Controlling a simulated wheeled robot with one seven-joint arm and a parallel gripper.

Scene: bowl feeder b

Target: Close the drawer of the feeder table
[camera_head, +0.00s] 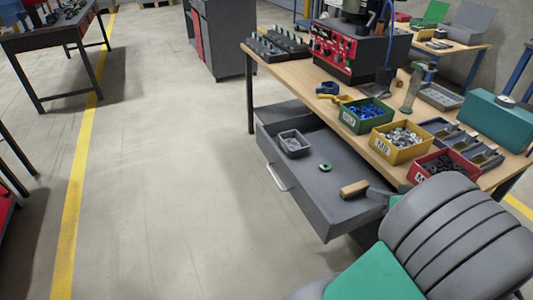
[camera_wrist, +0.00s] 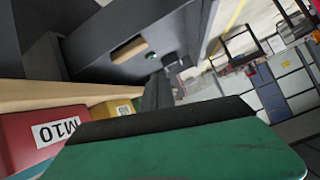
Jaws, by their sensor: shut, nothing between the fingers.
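The feeder table (camera_head: 400,65) stands at the right with a light wooden top. Its dark grey drawer (camera_head: 320,205) is pulled well out towards the lower left, with a pale bar handle (camera_head: 277,178) on its front. Inside lie a small grey tray (camera_head: 293,145), a green ring (camera_head: 325,167) and a wooden-handled object (camera_head: 354,188). The drawer also shows at the top of the wrist view (camera_wrist: 110,35). I see no contact with the drawer, though contact cannot be ruled out.
Green (camera_head: 366,115), yellow (camera_head: 398,142) and red (camera_head: 446,166) bins stand along the tabletop edge. A red-fronted machine (camera_head: 350,50) stands behind them. The floor (camera_head: 180,180) left of the drawer is clear. A dark table (camera_head: 55,38) stands far left.

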